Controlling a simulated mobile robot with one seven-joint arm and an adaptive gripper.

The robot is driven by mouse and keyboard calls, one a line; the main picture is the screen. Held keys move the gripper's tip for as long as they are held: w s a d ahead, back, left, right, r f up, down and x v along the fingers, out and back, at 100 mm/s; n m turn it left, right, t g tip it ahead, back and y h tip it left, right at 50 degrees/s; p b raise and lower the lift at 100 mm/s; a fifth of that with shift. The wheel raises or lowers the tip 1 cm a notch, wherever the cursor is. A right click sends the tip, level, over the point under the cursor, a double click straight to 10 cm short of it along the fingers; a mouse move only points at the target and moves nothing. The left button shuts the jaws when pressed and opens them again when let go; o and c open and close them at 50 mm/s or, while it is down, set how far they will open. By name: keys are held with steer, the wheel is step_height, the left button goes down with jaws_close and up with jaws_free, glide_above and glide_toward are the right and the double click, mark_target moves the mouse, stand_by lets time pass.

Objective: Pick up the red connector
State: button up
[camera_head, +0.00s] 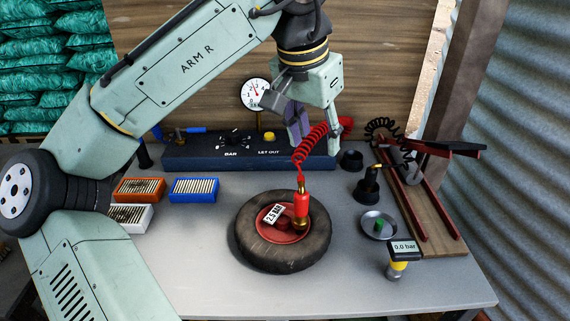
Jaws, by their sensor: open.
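The red connector (301,205), with brass ends, stands nearly upright at the wheel's hub, on the end of a red coiled hose (312,145). Whether it is fixed to a valve there cannot be told. The small wheel (258,252) has a dark tyre and red rim and lies flat on the table. A white tag reading 2.5 bar (273,213) lies on the rim. My gripper (314,138) is open and empty, pointing down. It appears above and behind the connector, apart from it, with the hose passing close by its fingers.
A blue inflator box (220,152) with a round gauge (255,94) stands at the back. Orange (139,190), blue (194,190) and white (130,218) boxes sit left. A 0.0 bar gauge (404,248), metal dish (378,225) and foot pump (425,205) stand right. The front table is clear.

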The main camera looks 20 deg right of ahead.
mark_target(302, 192)
steer(key=s+a+y, duration=0.1)
steer(key=a+f+g+y, duration=0.1)
steer(key=a, duration=0.1)
steer(key=shift+s+f+g, duration=0.1)
steer(key=shift+s+g, duration=0.2)
steer(key=shift+s, duration=0.05)
steer(key=shift+y, duration=0.3)
steer(key=f, duration=0.4)
steer(key=shift+s+a+f, duration=0.1)
steer(key=shift+s+f, duration=0.1)
steer(key=shift+f, duration=0.15)
steer(key=shift+d+f, duration=0.15)
steer(key=shift+f, duration=1.35)
steer(key=shift+d+f, duration=0.15)
steer(key=shift+f, duration=1.35)
jaws_close()
